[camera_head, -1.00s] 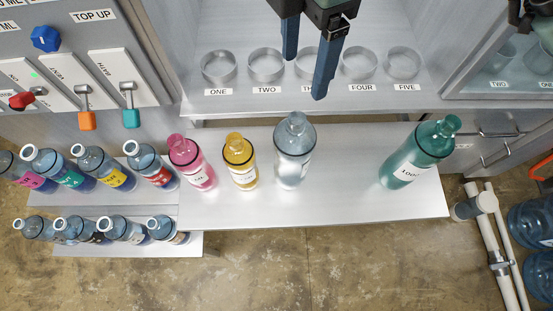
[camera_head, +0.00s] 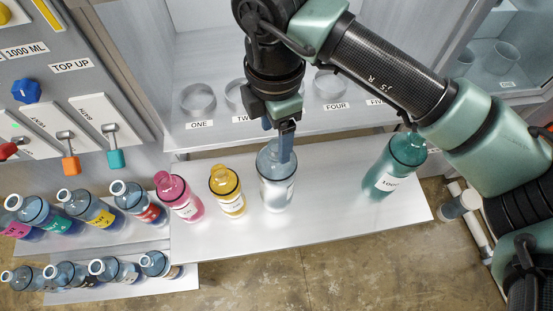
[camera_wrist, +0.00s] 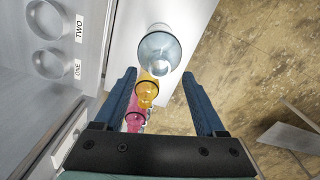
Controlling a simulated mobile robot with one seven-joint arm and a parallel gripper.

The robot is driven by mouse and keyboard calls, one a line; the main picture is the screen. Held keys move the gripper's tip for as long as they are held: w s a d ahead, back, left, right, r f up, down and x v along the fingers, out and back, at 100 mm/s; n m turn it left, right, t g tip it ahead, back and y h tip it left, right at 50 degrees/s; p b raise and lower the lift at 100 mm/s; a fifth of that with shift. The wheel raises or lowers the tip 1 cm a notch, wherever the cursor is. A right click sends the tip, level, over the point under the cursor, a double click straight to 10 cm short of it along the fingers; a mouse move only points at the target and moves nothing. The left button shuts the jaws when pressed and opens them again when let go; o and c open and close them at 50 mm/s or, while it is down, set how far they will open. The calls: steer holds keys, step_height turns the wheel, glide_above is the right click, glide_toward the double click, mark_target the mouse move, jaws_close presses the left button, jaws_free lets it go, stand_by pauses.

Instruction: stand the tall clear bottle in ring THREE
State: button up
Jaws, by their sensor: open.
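The tall clear bottle (camera_head: 277,190) stands upright on the light shelf, between the yellow bottle and the green bottle. In the head view my gripper (camera_head: 279,142) overlaps its upper part. In the wrist view my gripper (camera_wrist: 161,74) is open, with its blue fingers spread wide and nothing held. The clear bottle (camera_wrist: 160,50) shows just beyond the fingertips, roughly centred between them; I cannot tell any contact. Ring THREE is hidden behind my arm in the head view. Ring TWO (camera_head: 229,96) and ring FOUR (camera_head: 316,84) show on either side of that spot.
A yellow bottle (camera_head: 228,193) and a pink bottle (camera_head: 180,198) stand left of the clear one. A green bottle (camera_head: 395,168) stands to the right, near my arm. Ring ONE (camera_head: 184,99) is at the recess's left. The shelf (camera_head: 325,205) is bare between clear and green.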

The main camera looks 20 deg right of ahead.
mark_target(277, 177)
steer(key=shift+f, duration=1.25)
jaws_close()
